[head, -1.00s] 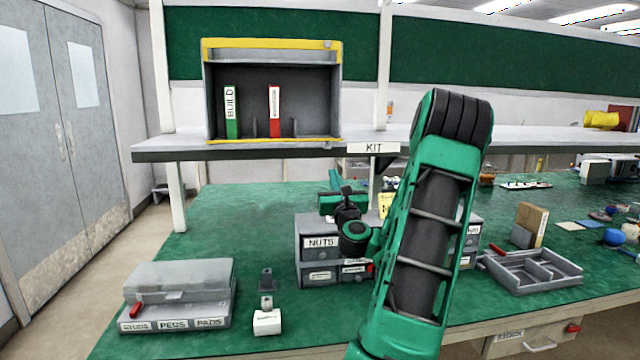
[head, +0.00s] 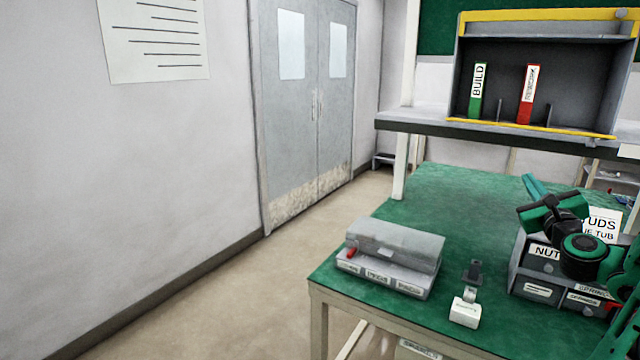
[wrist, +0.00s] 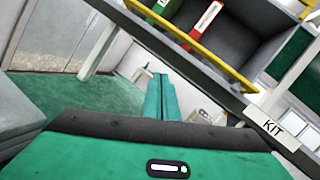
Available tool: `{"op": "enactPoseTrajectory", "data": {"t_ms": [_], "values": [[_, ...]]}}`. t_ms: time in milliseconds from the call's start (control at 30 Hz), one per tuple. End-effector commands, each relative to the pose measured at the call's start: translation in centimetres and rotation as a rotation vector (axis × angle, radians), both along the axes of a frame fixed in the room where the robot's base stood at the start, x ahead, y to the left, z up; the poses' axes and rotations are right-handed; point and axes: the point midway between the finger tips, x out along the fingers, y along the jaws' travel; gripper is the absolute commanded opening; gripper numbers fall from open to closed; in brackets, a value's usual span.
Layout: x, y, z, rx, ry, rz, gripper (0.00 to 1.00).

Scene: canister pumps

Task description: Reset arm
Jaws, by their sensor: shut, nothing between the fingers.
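My forearm runs off the right edge of the head view, so most of the arm is out of frame.
A drawer unit labelled NUTS (head: 545,268) stands under my wrist. The shelf (head: 420,118) carries a grey cubby (head: 560,60) with green and red binders. Open floor (head: 200,300) lies left.

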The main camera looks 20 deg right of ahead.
Motion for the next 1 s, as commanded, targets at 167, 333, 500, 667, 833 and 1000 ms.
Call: {"op": "enactPoseTrajectory", "data": {"t_ms": [167, 333, 500, 667, 833, 1000], "values": [[5.1, 10.0, -4.2, -0.345, 0.344, 0.227, 0.0], [5.7, 17.4, -9.3, -0.674, 0.642, 0.436, 0.0], [3.0, 22.3, -13.7, -0.971, 0.901, 0.637, 0.0], [-1.4, 24.8, -16.5, -1.212, 1.112, 0.825, 0.0], [-7.5, 26.2, -17.9, -1.407, 1.299, 1.027, 0.0], [-14.3, 27.1, -18.0, -1.534, 1.435, 1.248, 0.0]]}}
